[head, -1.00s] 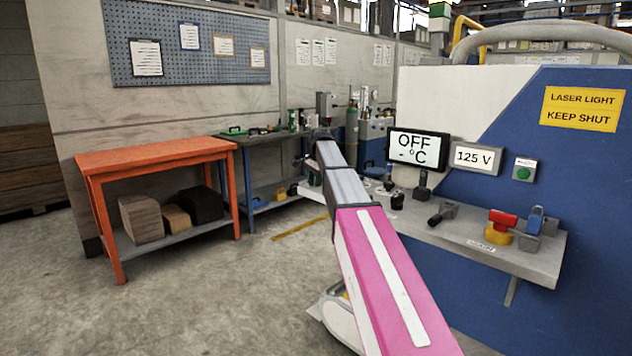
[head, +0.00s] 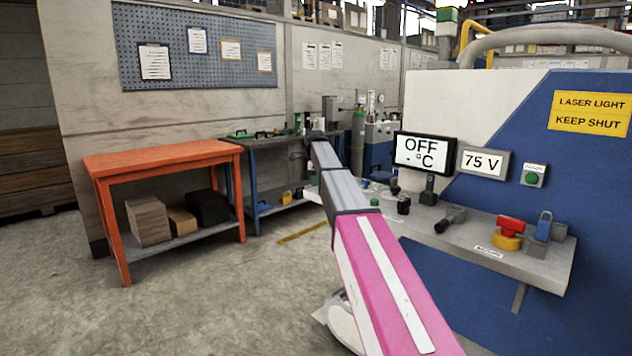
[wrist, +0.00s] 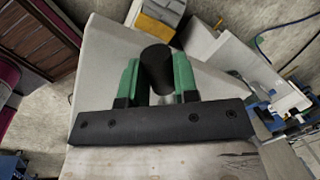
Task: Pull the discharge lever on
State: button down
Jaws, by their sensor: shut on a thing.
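In the wrist view my gripper (wrist: 158,85) has its two green fingers on either side of a thick black cylindrical handle (wrist: 157,66). It is shut on this handle, with a short grey metal part below it. No label shows there, so I cannot read whether it is the discharge lever. In the head view my arm hides the gripper and the held handle. The voltage meter (head: 483,162) on the blue and white machine reads 75 V. The screen (head: 422,152) beside it reads OFF °C.
The machine's grey shelf (head: 545,268) carries a black-handled lever (head: 450,218), a black knob (head: 404,205), a red switch (head: 510,227) on a yellow base and a blue padlock (head: 544,225). An orange table (head: 165,158) stands left. The floor before it is clear.

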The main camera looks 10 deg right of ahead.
jog(key=shift+w+d+m, duration=0.1)
jog(key=shift+w+m, duration=0.2)
dwell(0.4)
jog(key=c, duration=0.9)
grip_release()
jog(key=shift+o, duration=0.2)
jog(key=shift+r, duration=0.15)
notch_tip(320, 180, up, 10)
jog(key=s, duration=0.2)
jog(key=shift+a+r, duration=0.2)
jog(key=shift+a, duration=0.1)
jog(key=shift+s, duration=0.1)
